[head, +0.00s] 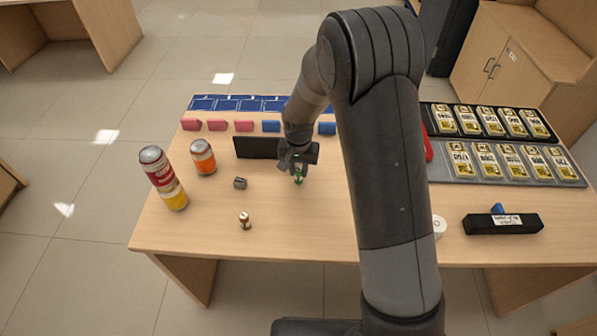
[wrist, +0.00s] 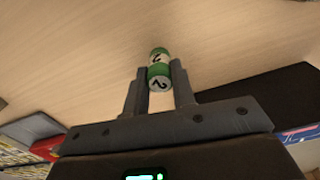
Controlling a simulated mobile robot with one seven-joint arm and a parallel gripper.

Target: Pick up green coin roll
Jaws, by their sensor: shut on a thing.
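The green coin roll (wrist: 159,72) is a small green and white cylinder with dark marks. In the wrist view it sits between the two fingers of my gripper (wrist: 160,88), which is shut on it. In the head view the green coin roll (head: 298,178) shows as a small green spot below my gripper (head: 297,170), over the middle of the table. Most of it is hidden there by the fingers. I cannot tell whether it touches the tabletop.
A black bar (head: 257,147) stands just behind my gripper. A tall red and yellow can (head: 164,180), an orange jar (head: 203,157), a grey roll (head: 240,183) and a copper-coloured roll (head: 245,221) stand to the left. Trays of yellow packs (head: 500,180) lie at the right.

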